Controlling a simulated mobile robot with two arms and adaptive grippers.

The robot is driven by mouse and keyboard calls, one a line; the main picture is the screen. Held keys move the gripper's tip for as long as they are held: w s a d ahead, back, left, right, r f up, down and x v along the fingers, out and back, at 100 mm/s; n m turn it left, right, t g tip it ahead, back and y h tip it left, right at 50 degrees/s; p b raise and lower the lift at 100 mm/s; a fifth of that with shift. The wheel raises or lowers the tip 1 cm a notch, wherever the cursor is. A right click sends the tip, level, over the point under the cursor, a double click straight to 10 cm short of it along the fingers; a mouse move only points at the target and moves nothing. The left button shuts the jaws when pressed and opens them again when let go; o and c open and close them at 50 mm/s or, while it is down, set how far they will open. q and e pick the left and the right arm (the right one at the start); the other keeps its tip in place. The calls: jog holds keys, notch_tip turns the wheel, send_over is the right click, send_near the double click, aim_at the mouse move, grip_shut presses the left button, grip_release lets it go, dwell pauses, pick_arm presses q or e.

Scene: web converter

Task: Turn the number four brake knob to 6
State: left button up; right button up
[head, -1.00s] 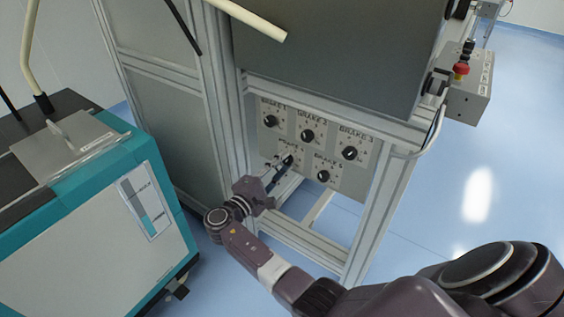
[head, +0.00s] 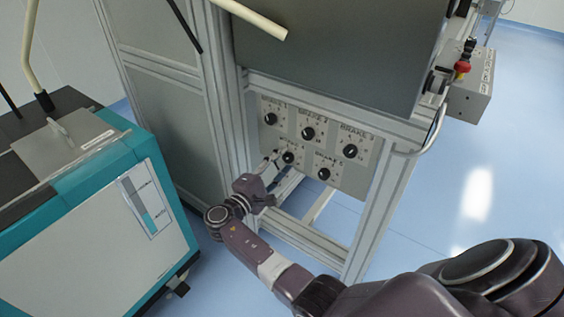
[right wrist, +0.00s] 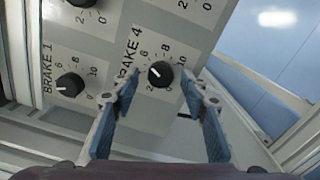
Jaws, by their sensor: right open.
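The number four brake knob (head: 288,157) is round and black, on the lower left of the grey brake panel (head: 336,191). In the right wrist view the knob (right wrist: 161,74) sits below the BRAKE 4 label, with a number scale around it. Its white pointer line points to the upper left, towards the 4 to 6 side; the exact number is hard to tell. My right gripper (head: 275,163) is open and empty just in front of the knob. In the right wrist view its blue-padded fingers (right wrist: 160,88) stand apart on either side of the knob, seemingly not touching it. My left gripper is not seen.
Other black knobs share the panel: brake 1 (head: 270,119), brake 2 (head: 308,133), brake 3 (head: 350,151) and one at the lower right (head: 324,174). Metal frame posts (head: 371,222) stand beside the panel. A teal and white cabinet (head: 95,220) stands at the left.

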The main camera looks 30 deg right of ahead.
jog(key=v, duration=0.7)
jog(key=shift+a, duration=0.25)
